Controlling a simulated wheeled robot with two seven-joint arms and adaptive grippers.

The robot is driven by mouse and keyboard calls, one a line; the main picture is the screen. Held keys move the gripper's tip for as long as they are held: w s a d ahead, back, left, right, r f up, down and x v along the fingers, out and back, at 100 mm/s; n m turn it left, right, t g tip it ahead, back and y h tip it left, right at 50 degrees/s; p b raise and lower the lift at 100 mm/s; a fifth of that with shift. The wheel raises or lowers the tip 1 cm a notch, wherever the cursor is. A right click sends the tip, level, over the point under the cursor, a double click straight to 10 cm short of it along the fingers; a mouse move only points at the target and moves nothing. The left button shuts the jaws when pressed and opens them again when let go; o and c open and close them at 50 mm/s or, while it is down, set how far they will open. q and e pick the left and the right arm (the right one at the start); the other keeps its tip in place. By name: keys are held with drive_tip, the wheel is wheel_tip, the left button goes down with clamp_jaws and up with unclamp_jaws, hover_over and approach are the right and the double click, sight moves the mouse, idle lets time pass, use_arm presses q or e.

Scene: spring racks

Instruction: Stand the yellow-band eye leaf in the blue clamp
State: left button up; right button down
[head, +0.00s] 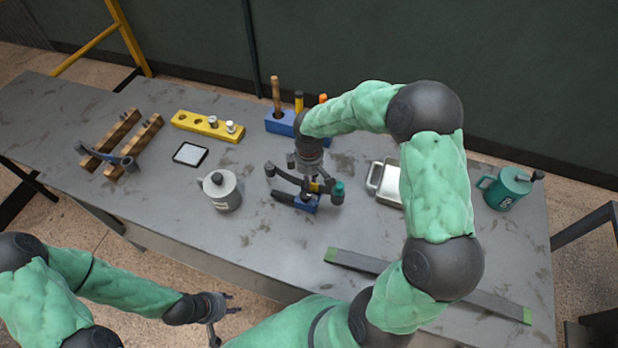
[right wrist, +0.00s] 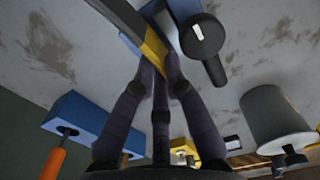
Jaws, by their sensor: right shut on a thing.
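The yellow-band eye leaf (right wrist: 128,25) is a dark strip with a yellow band, between the fingers of my right gripper (right wrist: 160,75) in the right wrist view. In the head view my right gripper (head: 307,180) points down over the blue clamp (head: 306,204), and the leaf's yellow band (head: 314,187) shows just above it. The clamp has a dark handle, which also shows in the right wrist view (right wrist: 207,48). I cannot tell whether the leaf touches the clamp. My left gripper (head: 225,317) is open and empty off the table's front edge.
A grey canister (head: 221,192) stands left of the clamp, and a metal tray (head: 385,183) to its right. Behind are a blue tool block (head: 281,124) and a yellow block (head: 195,123). A wooden rack (head: 140,142) holds another leaf. A teal can (head: 505,190) is at right. A long bar (head: 350,260) lies in front.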

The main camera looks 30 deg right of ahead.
drive_tip(key=shift+f+b, duration=0.9)
drive_tip(key=shift+f, duration=0.55)
idle(1.5)
drive_tip(key=c, duration=1.3)
unclamp_jaws()
drive_tip(key=shift+o, duration=0.4)
drive_tip(key=shift+o, duration=1.2)
drive_tip(key=shift+s+f, duration=0.1)
drive_tip(key=o, duration=0.5)
drive_tip(key=shift+r+p, duration=3.1)
drive_tip(key=shift+r, duration=1)
